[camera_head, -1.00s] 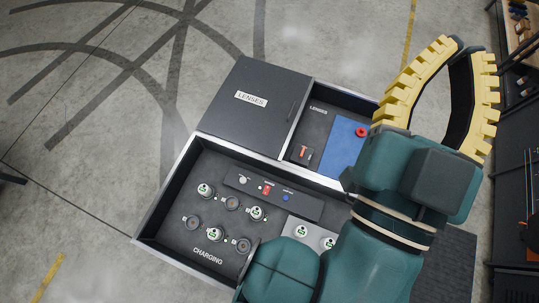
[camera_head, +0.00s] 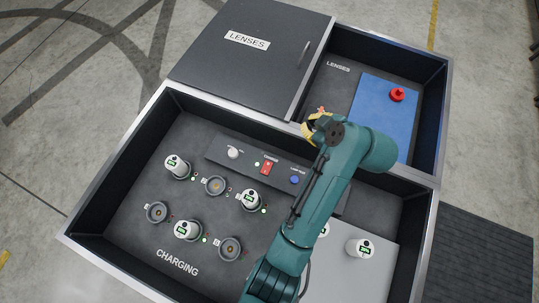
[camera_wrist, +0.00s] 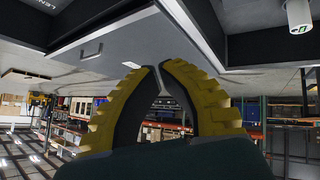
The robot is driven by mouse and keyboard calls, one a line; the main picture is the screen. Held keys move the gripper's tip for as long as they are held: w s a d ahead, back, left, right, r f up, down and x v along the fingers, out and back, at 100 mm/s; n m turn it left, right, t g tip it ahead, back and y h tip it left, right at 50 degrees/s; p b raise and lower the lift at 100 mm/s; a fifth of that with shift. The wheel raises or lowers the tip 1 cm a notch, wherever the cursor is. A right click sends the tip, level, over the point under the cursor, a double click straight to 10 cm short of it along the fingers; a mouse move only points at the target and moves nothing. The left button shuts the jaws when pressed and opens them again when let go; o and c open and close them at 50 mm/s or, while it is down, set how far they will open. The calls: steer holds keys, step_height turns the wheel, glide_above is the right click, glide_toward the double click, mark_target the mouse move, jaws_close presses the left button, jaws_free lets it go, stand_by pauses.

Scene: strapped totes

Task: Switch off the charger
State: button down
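The charger's control strip (camera_head: 222,152) lies in the CHARGING compartment in the head view. It carries a white knob (camera_head: 233,152), a red rocker switch (camera_head: 265,168) with a lit green light (camera_head: 257,164) beside it, and a blue button (camera_head: 295,180). My gripper (camera_head: 308,128) is near the divider between compartments, up and right of the red switch, apart from it. In the wrist view, its yellow ribbed fingers (camera_wrist: 157,66) arch together with their tips almost meeting and nothing between them. My arm covers the strip's right end.
Several white-topped batteries (camera_head: 187,230) and empty round sockets (camera_head: 230,249) fill the charging side. A grey plate with a battery (camera_head: 360,248) is at right. Behind are a closed LENSES lid (camera_head: 240,70) and an open compartment with a red knob (camera_head: 397,94) on a blue panel.

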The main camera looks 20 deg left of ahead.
steer(key=s+a+f+n+g+b, duration=0.1)
steer(key=f+b, duration=0.2)
steer(key=f, duration=0.3)
steer(key=s+a+f+n+g+y+b, duration=0.1)
steer(key=s+f+g+b, duration=0.1)
steer(key=f, duration=0.4)
steer(key=s+a+f+n+g+y+b, duration=0.1)
steer(key=s+f+n+b, duration=0.1)
steer(key=f, duration=0.5)
steer(key=shift+s+g+b, duration=0.25)
steer(key=shift+g+b, duration=0.05)
steer(key=shift+b, duration=0.55)
steer(key=b, duration=0.5)
glide_above(269, 164)
steer(key=f, duration=0.7)
steer(key=shift+s+d+f, duration=0.15)
steer(key=shift+s+d, duration=0.05)
steer(key=f, duration=0.1)
steer(key=b, duration=0.1)
steer(key=f+b, duration=0.1)
steer(key=shift+w+a+f, duration=0.2)
steer(key=shift+w+f, duration=0.05)
steer(key=shift+f, duration=0.1)
steer(key=shift+d+f+b, duration=0.1)
steer(key=shift+f+b, duration=0.35)
steer(key=shift+f, duration=0.1)
steer(key=shift+w, duration=0.1)
steer(key=shift+w, duration=0.1)
